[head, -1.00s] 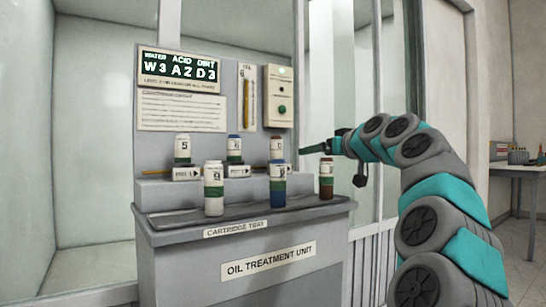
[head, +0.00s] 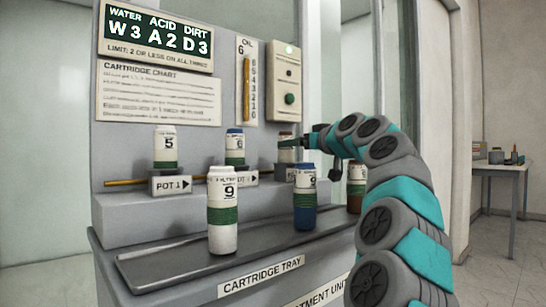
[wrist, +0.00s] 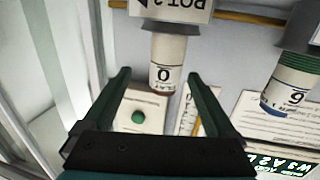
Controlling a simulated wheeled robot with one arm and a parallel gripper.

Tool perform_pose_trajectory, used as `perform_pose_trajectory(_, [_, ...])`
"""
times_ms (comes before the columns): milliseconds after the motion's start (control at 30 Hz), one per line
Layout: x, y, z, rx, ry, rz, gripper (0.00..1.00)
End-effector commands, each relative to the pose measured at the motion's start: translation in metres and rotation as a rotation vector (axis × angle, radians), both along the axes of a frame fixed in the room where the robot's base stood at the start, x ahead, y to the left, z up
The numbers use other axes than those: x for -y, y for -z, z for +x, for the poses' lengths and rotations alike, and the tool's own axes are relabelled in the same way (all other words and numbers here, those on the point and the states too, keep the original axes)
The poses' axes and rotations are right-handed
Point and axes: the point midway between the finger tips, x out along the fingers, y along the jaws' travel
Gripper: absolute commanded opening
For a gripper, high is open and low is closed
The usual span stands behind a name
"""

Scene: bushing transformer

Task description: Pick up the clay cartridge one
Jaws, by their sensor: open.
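The cartridge in the rightmost pot (head: 286,154) is white with a brownish top, partly hidden by my gripper. In the wrist view it appears upside down as a pale cartridge (wrist: 167,62) marked 0. My gripper (head: 284,143) is open; in the wrist view its fingertips (wrist: 160,76) flank this cartridge, with gaps at both sides. I cannot tell how deep it sits between them. A brown cartridge (head: 357,184) stands at the tray's right, partly behind my arm.
A white-green cartridge (head: 222,212) and a blue cartridge (head: 305,200) stand on the cartridge tray (head: 165,262). Cartridges marked 5 (head: 165,148) and 6 (head: 235,147) sit in the other pots. The panel (head: 155,92) rises behind. The tray's left end is clear.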

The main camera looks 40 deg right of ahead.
Motion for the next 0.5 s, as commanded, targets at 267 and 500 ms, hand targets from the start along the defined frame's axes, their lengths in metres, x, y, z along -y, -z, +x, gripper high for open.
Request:
perform_pose_trajectory(267, [0.002,0.000,0.017,-0.001,0.003,0.000,0.92])
perform_pose_trajectory(500, [0.002,0.000,0.028,0.000,0.000,0.000,0.92])
